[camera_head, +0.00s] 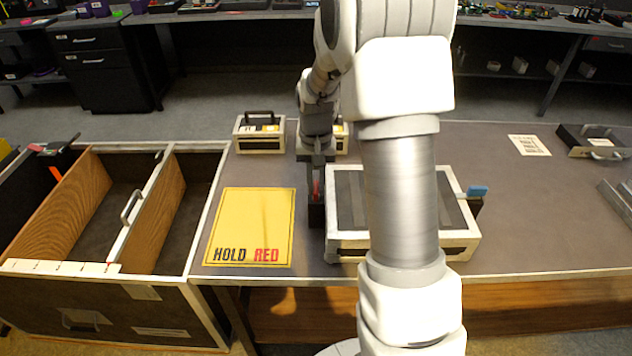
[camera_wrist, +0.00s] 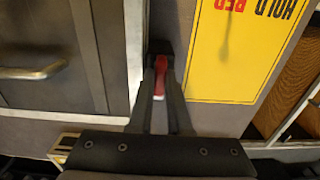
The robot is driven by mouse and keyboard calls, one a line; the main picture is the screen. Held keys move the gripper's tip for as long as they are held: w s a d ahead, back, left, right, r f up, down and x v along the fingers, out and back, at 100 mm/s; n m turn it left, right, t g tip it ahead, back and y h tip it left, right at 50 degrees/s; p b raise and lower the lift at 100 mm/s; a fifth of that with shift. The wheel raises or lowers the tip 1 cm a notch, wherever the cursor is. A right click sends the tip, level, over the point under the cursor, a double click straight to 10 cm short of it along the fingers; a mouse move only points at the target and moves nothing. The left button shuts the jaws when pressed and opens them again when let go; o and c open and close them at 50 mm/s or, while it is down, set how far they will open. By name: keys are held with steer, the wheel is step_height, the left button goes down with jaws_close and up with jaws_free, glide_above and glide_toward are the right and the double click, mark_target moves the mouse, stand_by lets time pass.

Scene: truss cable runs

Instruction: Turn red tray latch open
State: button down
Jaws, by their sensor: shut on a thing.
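The red latch (camera_head: 316,188) is a small upright red piece on a dark block at the left side of the tray. The tray (camera_head: 345,243) is a pale-rimmed box with a dark ribbed top, partly hidden behind my arm. My gripper (camera_head: 316,194) points down at the tray's left side and is shut on the red latch. In the wrist view, the red latch (camera_wrist: 160,76) shows between the two dark fingers of my gripper (camera_wrist: 161,72), beside the tray's pale rim (camera_wrist: 135,45). The latch's exact turn angle cannot be told.
A yellow HOLD RED card (camera_head: 250,225) lies left of the latch. A blue piece (camera_head: 477,191) stands at the tray's right side. An open divided drawer unit (camera_head: 195,265) is at the left. A handled case (camera_head: 258,143) sits behind. The table's right part is mostly clear.

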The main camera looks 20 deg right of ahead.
mark_target(316, 187)
stand_by(0.3)
steer(key=c, duration=0.9)
jaws_free()
steer(key=shift+o, duration=0.2)
step_height(316, 187, up, 17)
steer(key=p, duration=0.3)
steer(key=shift+r, duration=0.2)
steer(key=s+a+r+n+t+p, duration=0.1)
steer(key=s+a+r+t, duration=0.1)
steer(key=s, duration=0.5)
steer(key=s+a+r+n+t+p, duration=0.1)
steer(key=s+a+r, duration=0.3)
steer(key=s, duration=0.4)
steer(key=s+a+r+n+t+p, duration=0.2)
steer(key=s+a+r, duration=0.1)
steer(key=s, duration=0.4)
steer(key=shift+s+n+t, duration=0.3)
steer(key=shift+s+n, duration=0.05)
steer(key=shift+n, duration=0.05)
